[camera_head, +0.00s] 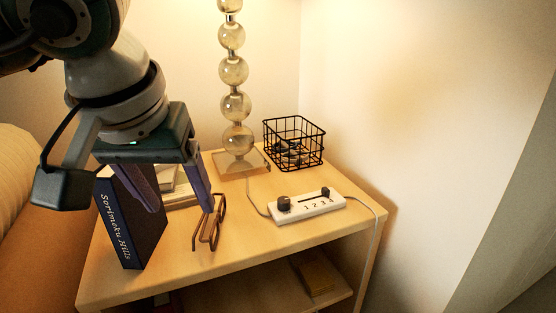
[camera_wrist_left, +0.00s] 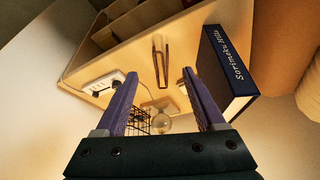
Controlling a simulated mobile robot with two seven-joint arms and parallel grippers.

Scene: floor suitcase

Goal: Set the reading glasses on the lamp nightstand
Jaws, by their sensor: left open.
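The reading glasses (camera_head: 210,226) have thin brown frames and stand on the wooden nightstand (camera_head: 262,250), to the right of a dark blue book. The glass-ball lamp (camera_head: 235,105) stands at the back of the same nightstand. My left gripper (camera_head: 180,207) is open and empty, above the nightstand between the book and the glasses in the head view. In the left wrist view, the glasses (camera_wrist_left: 160,60) show ahead of my open left fingers (camera_wrist_left: 157,82), apart from them. My right gripper is not in view.
The upright dark blue book (camera_head: 130,218) is close beside the left fingers. A black wire basket (camera_head: 294,142) and a white power strip (camera_head: 306,206) with a cord are at the right. A bed (camera_head: 35,225) is at the left. The front top is clear.

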